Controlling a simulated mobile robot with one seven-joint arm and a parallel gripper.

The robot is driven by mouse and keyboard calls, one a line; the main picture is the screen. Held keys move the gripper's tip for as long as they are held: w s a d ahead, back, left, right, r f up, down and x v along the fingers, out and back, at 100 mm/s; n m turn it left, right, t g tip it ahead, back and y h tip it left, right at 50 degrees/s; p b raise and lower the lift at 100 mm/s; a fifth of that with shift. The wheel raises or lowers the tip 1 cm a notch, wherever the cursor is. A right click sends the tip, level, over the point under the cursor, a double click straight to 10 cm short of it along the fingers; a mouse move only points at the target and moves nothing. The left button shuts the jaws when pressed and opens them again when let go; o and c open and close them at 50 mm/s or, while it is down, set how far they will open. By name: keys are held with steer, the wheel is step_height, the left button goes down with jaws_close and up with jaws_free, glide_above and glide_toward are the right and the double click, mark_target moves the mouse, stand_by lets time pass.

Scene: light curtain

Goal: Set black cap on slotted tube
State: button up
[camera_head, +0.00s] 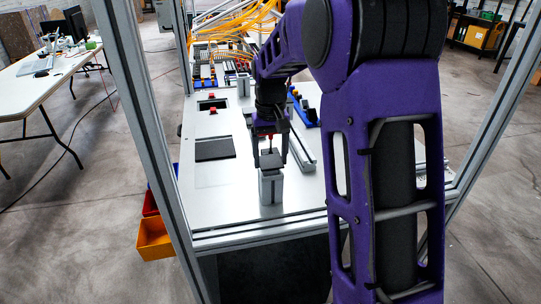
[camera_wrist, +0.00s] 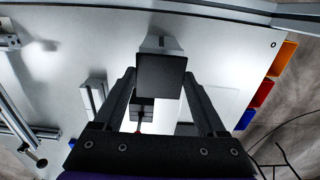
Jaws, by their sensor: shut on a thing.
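My gripper (camera_head: 270,155) is shut on the black cap (camera_head: 270,160), a dark square plate that also shows between the fingertips in the wrist view (camera_wrist: 160,76). The grey slotted tube (camera_head: 271,189) stands upright on the light table near its front edge. The cap is level and right over the tube's top in the head view. In the wrist view the tube (camera_wrist: 158,43) is mostly hidden behind the cap, with only its upper part in the picture showing. I cannot tell whether the cap touches the tube.
A dark flat panel (camera_head: 214,149) lies left of the tube, and a metal rail (camera_head: 302,148) lies right. Another grey upright post (camera_head: 243,86) stands farther back. Frame posts (camera_head: 140,90) border the table. An orange bin (camera_head: 154,240) hangs outside the left edge.

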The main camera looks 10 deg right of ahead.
steer(key=shift+f+b, duration=0.3)
steer(key=shift+f, duration=0.4)
stand_by(0.4)
steer(key=o, duration=1.3)
steer(key=shift+f, duration=0.1)
steer(key=shift+c, duration=0.2)
step_height(320, 180, up, 24)
steer(key=p, duration=0.8)
steer(key=shift+r, duration=0.2)
